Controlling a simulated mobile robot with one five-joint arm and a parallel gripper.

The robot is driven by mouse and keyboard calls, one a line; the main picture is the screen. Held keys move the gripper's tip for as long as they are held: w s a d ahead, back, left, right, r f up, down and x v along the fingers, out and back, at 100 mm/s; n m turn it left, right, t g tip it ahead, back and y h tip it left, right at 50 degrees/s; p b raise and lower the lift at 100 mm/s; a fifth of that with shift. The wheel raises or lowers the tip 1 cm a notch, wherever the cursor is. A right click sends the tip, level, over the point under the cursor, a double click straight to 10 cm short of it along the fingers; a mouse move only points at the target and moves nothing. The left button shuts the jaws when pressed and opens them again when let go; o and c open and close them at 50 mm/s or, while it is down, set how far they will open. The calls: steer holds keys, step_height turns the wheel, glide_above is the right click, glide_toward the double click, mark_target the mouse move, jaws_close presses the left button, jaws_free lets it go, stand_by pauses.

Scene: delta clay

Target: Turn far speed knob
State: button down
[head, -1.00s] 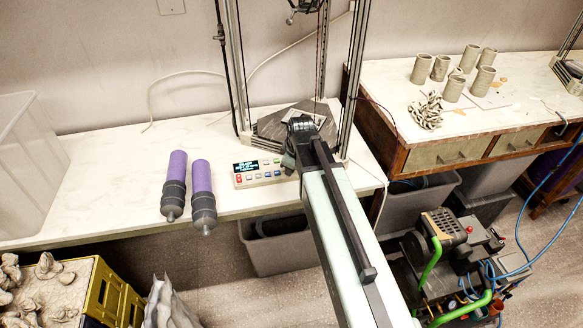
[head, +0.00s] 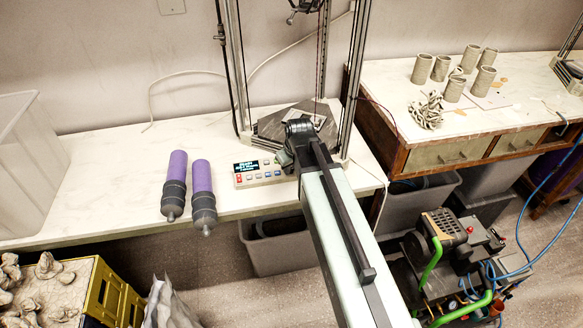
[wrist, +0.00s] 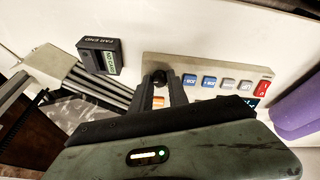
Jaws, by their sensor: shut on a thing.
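The control box (head: 262,172) is a pale panel with a lit display and coloured buttons, near the front edge of the white bench. In the wrist view its panel (wrist: 235,69) shows a row of blue, grey and red buttons. A dark round knob (wrist: 159,77) sits at the panel's end towards a label reading FAR END. My gripper (wrist: 158,82) has its two dark fingers on either side of this knob and is shut on it. In the head view my gripper (head: 286,160) is at the box's right end, and my arm hides the knob there.
A small dark box (wrist: 100,56) bears the FAR END label, beside metal frame rails. Two purple cartridges (head: 202,180) lie left of the control box. A frame post (head: 355,75) rises right of my wrist. Clay cups (head: 421,69) stand on the right table.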

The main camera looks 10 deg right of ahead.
stand_by(0.3)
steer(key=c, duration=1.3)
jaws_free()
steer(key=p+v, duration=0.7)
steer(key=shift+s+r, duration=0.2)
steer(key=shift+r, duration=0.15)
steer(key=s+m+g+p, duration=0.1)
steer(key=s, duration=0.3)
steer(key=s+m+g, duration=0.1)
steer(key=s, duration=0.2)
steer(key=s+m+g+p, duration=0.1)
steer(key=s+g, duration=0.1)
steer(key=s, duration=0.2)
steer(key=shift+s+r+m+p, duration=0.3)
steer(key=shift+s+r+m, duration=0.05)
steer(key=shift+r+m, duration=0.05)
